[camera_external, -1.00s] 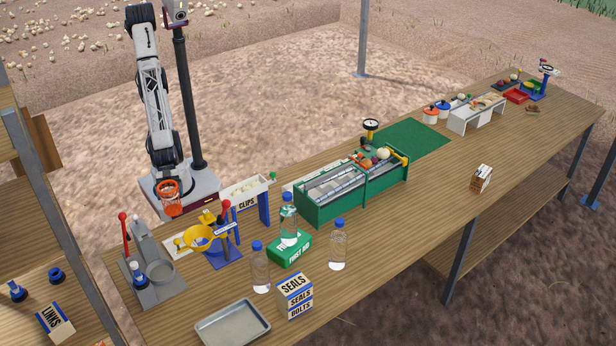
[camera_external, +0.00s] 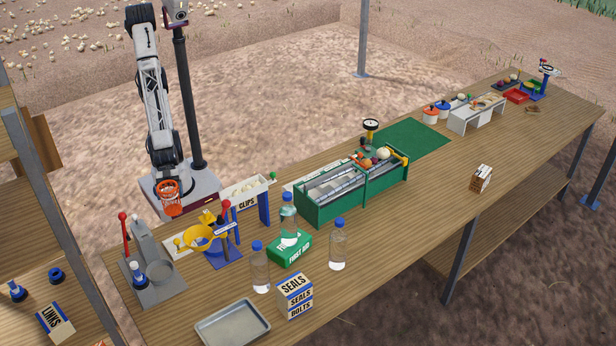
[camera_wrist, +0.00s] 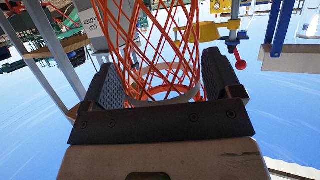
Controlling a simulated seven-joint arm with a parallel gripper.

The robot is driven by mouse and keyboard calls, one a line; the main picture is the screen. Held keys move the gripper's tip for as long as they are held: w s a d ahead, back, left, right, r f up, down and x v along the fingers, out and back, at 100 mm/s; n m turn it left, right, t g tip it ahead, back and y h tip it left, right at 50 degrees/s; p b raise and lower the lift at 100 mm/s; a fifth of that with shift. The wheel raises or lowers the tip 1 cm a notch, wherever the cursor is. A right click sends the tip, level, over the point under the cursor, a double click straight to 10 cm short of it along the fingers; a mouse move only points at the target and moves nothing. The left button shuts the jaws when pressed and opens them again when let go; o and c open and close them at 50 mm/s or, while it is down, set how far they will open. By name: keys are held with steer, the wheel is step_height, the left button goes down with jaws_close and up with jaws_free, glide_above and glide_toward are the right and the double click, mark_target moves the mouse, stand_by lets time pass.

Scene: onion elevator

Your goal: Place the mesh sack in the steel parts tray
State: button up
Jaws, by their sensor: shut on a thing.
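The orange mesh sack (camera_external: 171,201) hangs from my gripper (camera_external: 168,180) in the external view, beyond the back edge of the bench near my base. In the wrist view, the two dark fingers of my gripper (camera_wrist: 158,82) are shut on the sack's gathered neck. Its open orange netting (camera_wrist: 160,40) spreads away from the fingers, with a pale band between them. The steel parts tray (camera_external: 208,330) is a shallow grey rectangular tray on the near left end of the bench, well apart from the sack. It looks empty.
Between sack and tray stand a red-handled grey press (camera_external: 150,285), a yellow ring on a blue stand (camera_external: 200,238), water bottles (camera_external: 260,270), a green first aid box (camera_external: 290,249) and a SEALS box (camera_external: 295,293). A CLIPS bin (camera_external: 247,193) stands at the back edge.

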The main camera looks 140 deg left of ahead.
steer(key=shift+r, duration=0.1)
step_height(320, 180, up, 10)
steer(key=w+d+r+n+y, duration=0.15)
steer(key=w+r, duration=0.25)
steer(key=w, duration=0.8)
steer(key=w+d+r+n+t+y, duration=0.15)
steer(key=w+r, duration=0.25)
steer(key=w, duration=0.7)
steer(key=w+d+r+n+g+y, duration=0.1)
steer(key=w+d+r+y, duration=0.15)
steer(key=w, duration=0.95)
steer(key=w+d+f+n+y, duration=0.1)
steer(key=w+f+n+y, duration=0.15)
steer(key=w, duration=0.65)
steer(key=w+d+f+n+y, duration=0.1)
steer(key=w+d+f, duration=0.15)
steer(key=w, duration=0.75)
steer(key=w+f+n+y, duration=0.1)
steer(key=w+f, duration=0.5)
steer(key=f, duration=0.4)
steer(key=shift+w+f+y, duration=0.25)
steer(key=shift+w+y, duration=0.05)
steer(key=shift+f+n, duration=0.15)
steer(key=shift+n, duration=0.1)
